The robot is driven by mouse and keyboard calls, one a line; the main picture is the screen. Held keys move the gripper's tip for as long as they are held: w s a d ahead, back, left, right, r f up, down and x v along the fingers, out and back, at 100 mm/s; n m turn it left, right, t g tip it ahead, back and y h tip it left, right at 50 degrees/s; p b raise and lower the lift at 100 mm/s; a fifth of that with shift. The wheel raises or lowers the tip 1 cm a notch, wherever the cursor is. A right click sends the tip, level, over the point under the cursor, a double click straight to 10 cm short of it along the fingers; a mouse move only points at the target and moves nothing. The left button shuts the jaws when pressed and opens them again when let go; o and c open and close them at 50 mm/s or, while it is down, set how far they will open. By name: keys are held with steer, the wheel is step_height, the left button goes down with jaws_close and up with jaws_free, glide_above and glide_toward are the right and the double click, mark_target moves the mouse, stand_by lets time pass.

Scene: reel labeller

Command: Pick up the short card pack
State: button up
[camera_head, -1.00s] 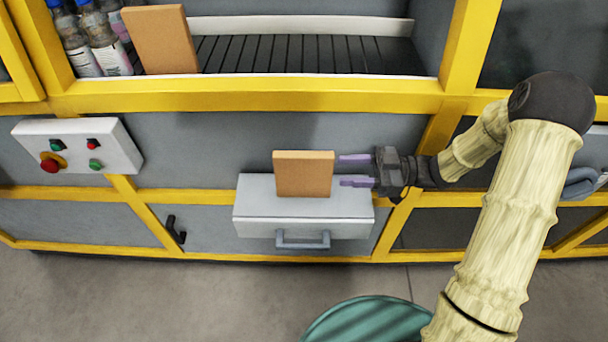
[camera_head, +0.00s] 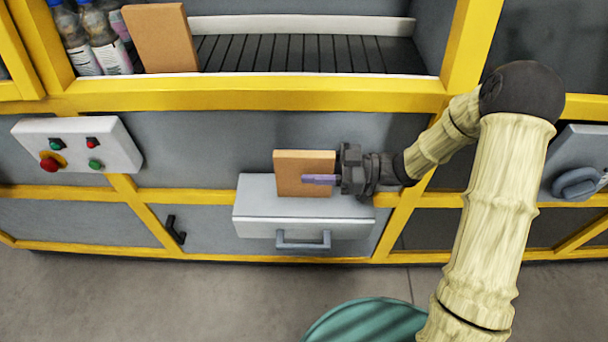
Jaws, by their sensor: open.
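A short brown card pack (camera_head: 303,163) stands upright on top of the grey drawer box in the middle of the head view. My gripper (camera_head: 318,172) comes in from the right and is open. One purple finger lies across the near face of the pack. The other finger is hidden, apparently behind the pack. I cannot tell whether the fingers touch it. A taller brown pack (camera_head: 161,39) stands on the shelf above, at upper left.
The grey drawer box (camera_head: 303,226) has a handle on its front. A control panel (camera_head: 76,146) with buttons is at left. Bottles (camera_head: 95,38) stand beside the taller pack. A yellow frame rail (camera_head: 260,97) runs above the drawer box. A green round object (camera_head: 368,322) is at the bottom.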

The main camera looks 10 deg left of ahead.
steer(key=shift+s+a, duration=0.1)
steer(key=shift+a, duration=0.2)
jaws_close()
steer(key=shift+r, duration=0.1)
stand_by(0.4)
step_height(320, 180, up, 28)
steer(key=p, duration=0.5)
